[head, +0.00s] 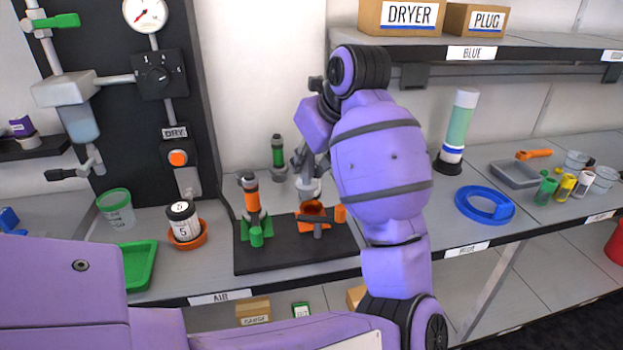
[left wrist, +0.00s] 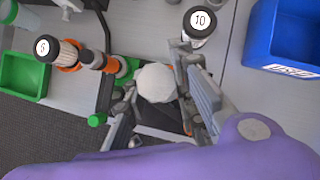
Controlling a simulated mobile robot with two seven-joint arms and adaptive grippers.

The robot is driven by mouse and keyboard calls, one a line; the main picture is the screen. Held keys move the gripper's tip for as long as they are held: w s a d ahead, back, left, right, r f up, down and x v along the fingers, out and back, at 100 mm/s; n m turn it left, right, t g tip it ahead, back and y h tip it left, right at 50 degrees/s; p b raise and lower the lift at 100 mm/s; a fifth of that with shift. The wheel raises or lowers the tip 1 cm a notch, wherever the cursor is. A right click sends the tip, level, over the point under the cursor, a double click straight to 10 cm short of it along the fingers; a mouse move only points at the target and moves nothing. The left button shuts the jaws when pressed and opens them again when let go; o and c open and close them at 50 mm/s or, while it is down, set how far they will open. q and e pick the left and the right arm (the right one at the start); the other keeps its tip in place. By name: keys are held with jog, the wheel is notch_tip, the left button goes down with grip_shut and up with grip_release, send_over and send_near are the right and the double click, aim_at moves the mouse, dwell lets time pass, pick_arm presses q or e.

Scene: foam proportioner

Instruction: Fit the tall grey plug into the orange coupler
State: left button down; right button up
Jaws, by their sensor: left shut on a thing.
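The tall grey plug (head: 309,188) is pale grey-white with a round top. My left gripper (head: 305,172) is shut on it and holds it from above. In the left wrist view the plug (left wrist: 156,82) shows end-on between the two fingers. The orange coupler (head: 313,211) sits on a black base plate, with its round mouth just below the plug in the head view. I cannot tell whether the plug touches it. In the left wrist view the coupler is mostly hidden behind the plug and fingers. My right gripper is not in view.
An orange-and-black fitting in a green holder (head: 252,200) stands left of the coupler on the black base plate (head: 290,263). A jar marked 5 (head: 182,221) sits in an orange dish. A blue bin (left wrist: 285,40) lies to the right.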

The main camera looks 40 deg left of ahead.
aim_at(311, 178)
pick_arm(q)
jog(key=shift+w+a+f, duration=0.25)
jog(key=shift+w+f, duration=0.75)
jog(key=shift+f, duration=0.2)
notch_tip(311, 178, down, 3)
jog(key=shift+r, duration=0.15)
jog(key=shift+w+f, duration=0.1)
jog(key=shift+f, duration=0.15)
jog(key=shift+f, duration=0.15)
jog(key=c, duration=1.5)
grip_release()
jog(key=shift+o, duration=0.2)
